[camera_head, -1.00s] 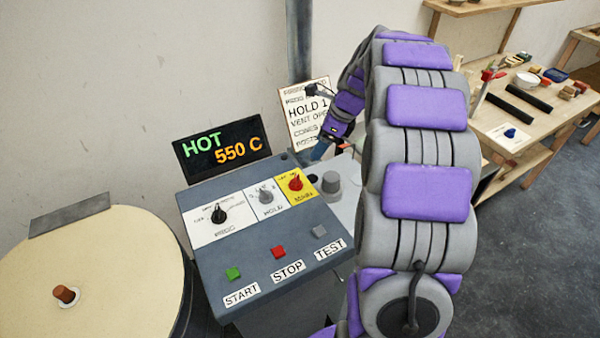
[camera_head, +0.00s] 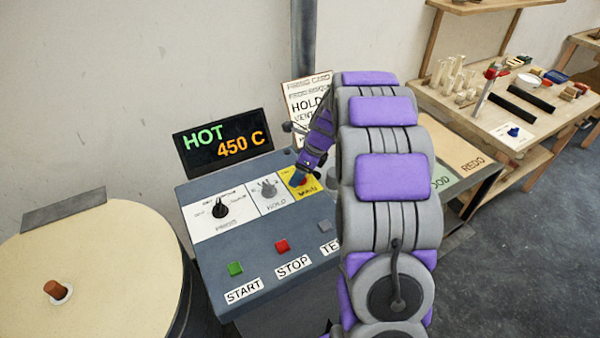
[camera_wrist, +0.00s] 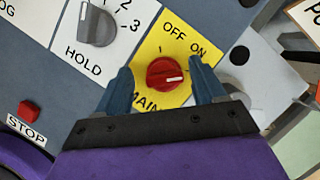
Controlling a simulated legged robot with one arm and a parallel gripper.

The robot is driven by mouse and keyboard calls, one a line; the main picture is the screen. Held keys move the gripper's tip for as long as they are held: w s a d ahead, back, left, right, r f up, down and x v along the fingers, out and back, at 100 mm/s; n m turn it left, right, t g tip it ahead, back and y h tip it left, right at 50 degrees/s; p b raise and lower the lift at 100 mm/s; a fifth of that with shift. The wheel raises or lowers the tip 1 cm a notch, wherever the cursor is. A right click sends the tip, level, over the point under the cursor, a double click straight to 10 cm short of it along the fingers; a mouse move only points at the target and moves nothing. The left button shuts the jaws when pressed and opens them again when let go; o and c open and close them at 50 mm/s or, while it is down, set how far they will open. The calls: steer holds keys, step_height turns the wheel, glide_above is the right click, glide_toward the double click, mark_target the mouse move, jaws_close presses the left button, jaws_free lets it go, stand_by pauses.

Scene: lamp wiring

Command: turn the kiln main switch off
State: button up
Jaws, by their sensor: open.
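The red main switch knob (camera_wrist: 165,74) sits on a yellow plate (camera_wrist: 168,42) marked OFF, ON and MAIN. In the wrist view its white mark points right, on the ON side. My gripper (camera_wrist: 164,78) is open, with one blue finger on each side of the knob; I cannot tell whether the fingers touch it. In the head view my gripper (camera_head: 300,178) is over the yellow plate (camera_head: 286,194) at the panel's upper right and mostly hides the knob. The kiln display (camera_head: 222,143) reads HOT 450 C.
Left of the yellow plate are the grey HOLD knob (camera_wrist: 97,25) and the black PROG knob (camera_head: 220,209). Below are the green START (camera_head: 235,268) and red STOP (camera_head: 282,246) buttons. A round kiln lid (camera_head: 90,265) is at left. A firing card (camera_head: 300,92) stands behind.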

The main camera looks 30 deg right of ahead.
steer(key=shift+d+f, duration=0.1)
steer(key=shift+d, duration=0.55)
steer(key=shift+c, duration=2.1)
steer(key=shift+a, duration=0.3)
steer(key=shift+c, duration=1.4)
steer(key=c, duration=0.4)
steer(key=shift+o, duration=0.2)
